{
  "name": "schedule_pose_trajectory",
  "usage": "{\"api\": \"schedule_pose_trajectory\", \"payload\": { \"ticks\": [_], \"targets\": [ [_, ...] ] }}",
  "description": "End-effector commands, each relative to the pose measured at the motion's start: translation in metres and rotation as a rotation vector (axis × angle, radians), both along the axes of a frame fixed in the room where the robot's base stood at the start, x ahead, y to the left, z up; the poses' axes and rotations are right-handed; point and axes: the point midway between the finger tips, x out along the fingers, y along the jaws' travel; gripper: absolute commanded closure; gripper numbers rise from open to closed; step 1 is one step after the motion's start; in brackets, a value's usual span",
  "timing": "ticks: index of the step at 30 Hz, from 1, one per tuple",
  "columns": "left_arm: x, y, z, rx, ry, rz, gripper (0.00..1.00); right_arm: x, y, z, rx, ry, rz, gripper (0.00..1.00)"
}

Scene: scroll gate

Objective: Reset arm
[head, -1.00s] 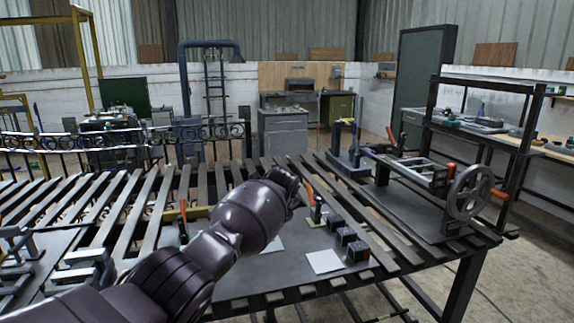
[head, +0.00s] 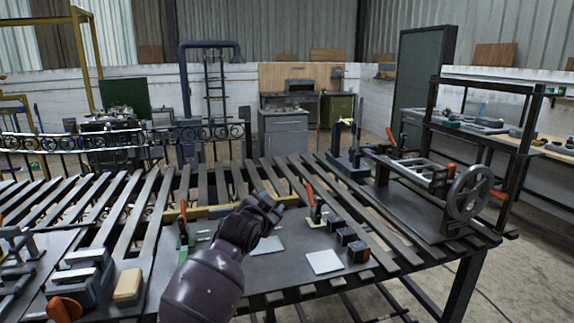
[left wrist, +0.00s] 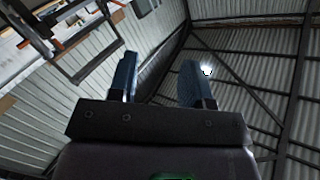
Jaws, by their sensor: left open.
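My left gripper (head: 271,200) is raised over the slatted workbench (head: 452,250) in the head view, its arm coming in from the bottom. In the left wrist view the two blue fingers (left wrist: 160,82) stand apart with nothing between them. Behind the fingers that view shows the corrugated wall and roof beams. My right gripper does not show in either view.
Several dark blocks (head: 347,238) and a pale plate (head: 324,262) lie right of my arm. Orange-handled clamps (head: 313,204) stand nearby. A fixture with a handwheel (head: 469,192) stands at the right. A wooden block (head: 128,285) lies at the lower left.

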Motion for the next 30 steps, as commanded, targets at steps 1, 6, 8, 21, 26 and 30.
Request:
{"api": "schedule_pose_trajectory", "payload": {
  "ticks": [1, 6, 8, 21, 26, 30],
  "targets": [
    [-0.013, 0.013, -0.015, -0.060, 0.007, 0.015, 0.55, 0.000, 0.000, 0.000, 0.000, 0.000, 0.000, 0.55],
    [-0.053, 0.050, -0.052, -0.242, 0.021, 0.060, 0.55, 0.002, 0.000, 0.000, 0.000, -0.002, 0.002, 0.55],
    [-0.069, 0.063, -0.066, -0.293, 0.029, 0.076, 0.55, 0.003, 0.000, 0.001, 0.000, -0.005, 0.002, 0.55],
    [-0.204, 0.151, -0.167, -0.444, 0.109, 0.221, 0.55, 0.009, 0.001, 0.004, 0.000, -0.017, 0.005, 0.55],
    [-0.261, 0.179, -0.207, -0.432, 0.177, 0.287, 0.55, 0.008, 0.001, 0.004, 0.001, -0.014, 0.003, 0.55],
    [-0.316, 0.200, -0.245, -0.416, 0.262, 0.348, 0.55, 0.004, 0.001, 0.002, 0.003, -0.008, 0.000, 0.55]
  ]
}}
